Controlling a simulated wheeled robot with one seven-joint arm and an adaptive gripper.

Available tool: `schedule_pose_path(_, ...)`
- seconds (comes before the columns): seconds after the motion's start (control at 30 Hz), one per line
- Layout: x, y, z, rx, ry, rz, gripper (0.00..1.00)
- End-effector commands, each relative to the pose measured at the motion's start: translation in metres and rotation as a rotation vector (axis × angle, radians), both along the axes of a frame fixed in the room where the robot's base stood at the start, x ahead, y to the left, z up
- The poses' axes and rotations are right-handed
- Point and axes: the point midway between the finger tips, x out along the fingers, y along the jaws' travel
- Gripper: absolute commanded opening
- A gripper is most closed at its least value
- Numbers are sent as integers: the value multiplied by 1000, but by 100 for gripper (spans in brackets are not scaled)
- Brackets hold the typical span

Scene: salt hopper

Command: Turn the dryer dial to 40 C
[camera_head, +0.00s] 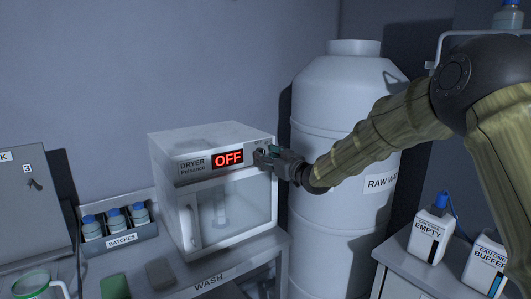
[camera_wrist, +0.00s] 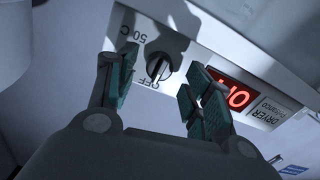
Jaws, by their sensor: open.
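The dryer (camera_head: 185,150) is a white box with a glass door on the bench, and its red display (camera_head: 227,158) reads OFF. The display also shows in the wrist view (camera_wrist: 229,92), upside down. The dial (camera_wrist: 158,67) is a round knob with a light pointer line, set toward the OFF mark; a 50 C mark stands on its other side. My gripper (camera_head: 262,153) is at the dryer's upper right front, hiding most of the dial in the head view. In the wrist view my open gripper (camera_wrist: 158,90) has one finger on each side of the dial, apart from it.
A rack (camera_head: 120,240) of blue-capped bottles stands left of the dryer. A large white tank (camera_head: 335,110) stands behind my arm at right. White containers (camera_head: 432,235) with labels stand on a right-hand counter. A green-rimmed jug (camera_head: 38,284) is at lower left.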

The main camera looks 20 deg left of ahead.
Motion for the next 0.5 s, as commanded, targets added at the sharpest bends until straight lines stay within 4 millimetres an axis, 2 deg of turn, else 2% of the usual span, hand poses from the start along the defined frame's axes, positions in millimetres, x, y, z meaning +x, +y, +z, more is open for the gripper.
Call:
schedule_pose_path(0.2,9,13,0,0,0,0,51)
schedule_pose_path(0.5,11,14,-1,0,0,0,51)
